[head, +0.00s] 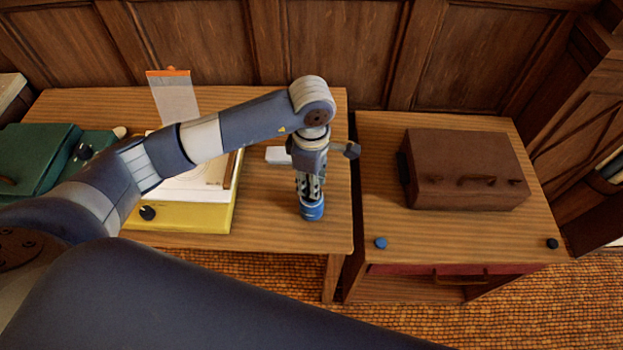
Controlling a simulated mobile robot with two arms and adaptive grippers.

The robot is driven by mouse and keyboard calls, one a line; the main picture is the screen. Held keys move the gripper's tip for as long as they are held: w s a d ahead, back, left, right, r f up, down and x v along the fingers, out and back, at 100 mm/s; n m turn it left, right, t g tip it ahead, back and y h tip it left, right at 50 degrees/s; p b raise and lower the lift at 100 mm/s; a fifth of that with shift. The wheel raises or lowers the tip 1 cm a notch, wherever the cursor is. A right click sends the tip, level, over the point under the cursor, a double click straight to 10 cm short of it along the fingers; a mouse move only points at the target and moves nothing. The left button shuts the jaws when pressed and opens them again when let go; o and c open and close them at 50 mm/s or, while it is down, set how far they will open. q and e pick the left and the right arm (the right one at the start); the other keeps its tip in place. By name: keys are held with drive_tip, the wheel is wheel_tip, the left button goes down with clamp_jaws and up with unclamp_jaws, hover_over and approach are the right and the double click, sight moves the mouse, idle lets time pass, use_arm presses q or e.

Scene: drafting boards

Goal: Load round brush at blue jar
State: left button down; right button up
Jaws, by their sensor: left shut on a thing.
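The blue jar (312,211) stands near the front right of the left table, directly below my left gripper (309,193). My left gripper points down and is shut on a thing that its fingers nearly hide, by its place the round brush. I cannot see the brush's tip or whether it touches the inside of the jar. The fingers cover the jar's top. My right gripper is not in view.
A yellow-edged board (190,217) with white paper lies left of the jar. A green case (40,158) is at far left. A brown case (465,168) stands on the right cabinet, with small blue (380,243) and black (552,244) knobs near its front edge. A gap separates table and cabinet.

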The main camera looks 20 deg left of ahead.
use_arm(q)
drive_tip(key=shift+f+b, duration=0.1)
drive_tip(key=shift+b, duration=0.3)
idle(1.2)
wheel_tip(320, 180, up, 2)
drive_tip(key=shift+r+p, duration=0.1)
drive_tip(key=shift+p, duration=0.45)
drive_tip(key=shift+r+p, duration=1.05)
drive_tip(key=shift+r, duration=1.45)
drive_tip(key=shift+s+a+r+m+b, duration=0.1)
drive_tip(key=shift+s+a+m+b, duration=0.1)
drive_tip(key=shift+m, duration=0.35)
drive_tip(key=shift+s+a+r+m+b, duration=0.1)
drive_tip(key=shift+a+m+b, duration=0.1)
drive_tip(key=shift+m, duration=0.35)
drive_tip(key=s+a+r+m+b, duration=0.3)
drive_tip(key=s+a+m, duration=0.2)
drive_tip(key=m, duration=1)
drive_tip(key=shift+s+m+b, duration=0.3)
drive_tip(key=shift+s+b, duration=0.1)
drive_tip(key=shift+s, duration=0.85)
